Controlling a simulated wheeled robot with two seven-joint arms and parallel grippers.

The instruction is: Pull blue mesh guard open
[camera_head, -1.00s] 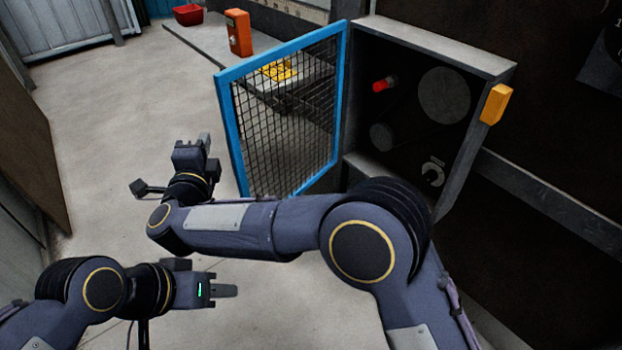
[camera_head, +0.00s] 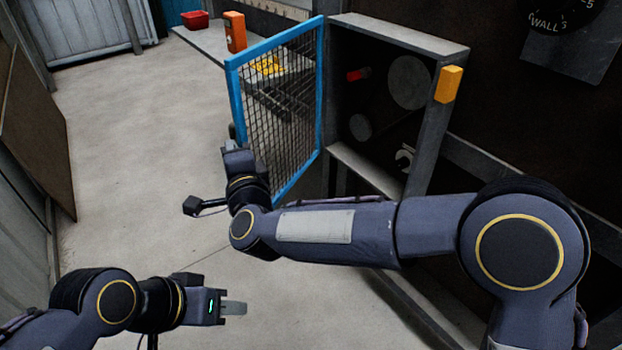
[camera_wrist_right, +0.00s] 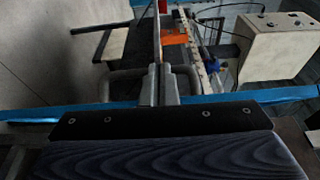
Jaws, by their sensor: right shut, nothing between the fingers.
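The blue-framed mesh guard (camera_head: 274,112) stands swung out from the grey box (camera_head: 400,38), hinged at the box's left side. Inside the open box show a red knob (camera_head: 358,74) and pale discs. My right gripper (camera_wrist_right: 158,84) is shut and empty. In the head view its body is at the guard's outer left edge, with the fingertips hidden. In the right wrist view the guard's blue bar (camera_wrist_right: 35,114) runs across behind the finger bases; I cannot tell whether they touch.
A grey bench (camera_head: 203,42) behind the guard carries a red bin (camera_head: 195,20) and an orange box (camera_head: 235,32). A yellow block (camera_head: 449,84) is on the grey box's right edge. Open concrete floor (camera_head: 140,150) lies to the left.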

